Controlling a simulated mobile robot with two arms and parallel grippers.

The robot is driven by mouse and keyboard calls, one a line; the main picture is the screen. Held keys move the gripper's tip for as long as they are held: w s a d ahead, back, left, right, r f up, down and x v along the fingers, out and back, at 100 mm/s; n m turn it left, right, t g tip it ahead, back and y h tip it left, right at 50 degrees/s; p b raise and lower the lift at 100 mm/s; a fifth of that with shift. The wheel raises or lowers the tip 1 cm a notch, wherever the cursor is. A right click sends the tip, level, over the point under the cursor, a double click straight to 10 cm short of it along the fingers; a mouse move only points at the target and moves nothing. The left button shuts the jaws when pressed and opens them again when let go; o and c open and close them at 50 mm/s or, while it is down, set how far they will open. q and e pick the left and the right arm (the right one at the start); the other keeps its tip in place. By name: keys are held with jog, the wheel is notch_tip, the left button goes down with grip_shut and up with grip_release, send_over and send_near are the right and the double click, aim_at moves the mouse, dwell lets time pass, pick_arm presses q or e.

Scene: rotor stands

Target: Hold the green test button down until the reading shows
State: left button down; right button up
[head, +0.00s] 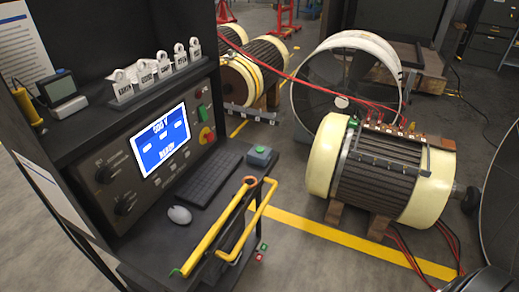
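The test console's screen (161,141) is lit blue with white text. The top line looks like "500 V" and the bottom line looks like "READY", but the small print is hard to read. A green button (202,112) sits on the panel right of the screen, above a red button on a yellow plate (207,135). A small grey button box (260,156) stands on the console shelf; its cap looks bluish-green. Neither of my grippers is in view, and nothing touches these buttons.
A keyboard (208,184) and mouse (179,214) lie on the shelf. A cream-ended motor (380,175) with red leads rests on wooden blocks to the right. Floor with a yellow line (330,233) lies between.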

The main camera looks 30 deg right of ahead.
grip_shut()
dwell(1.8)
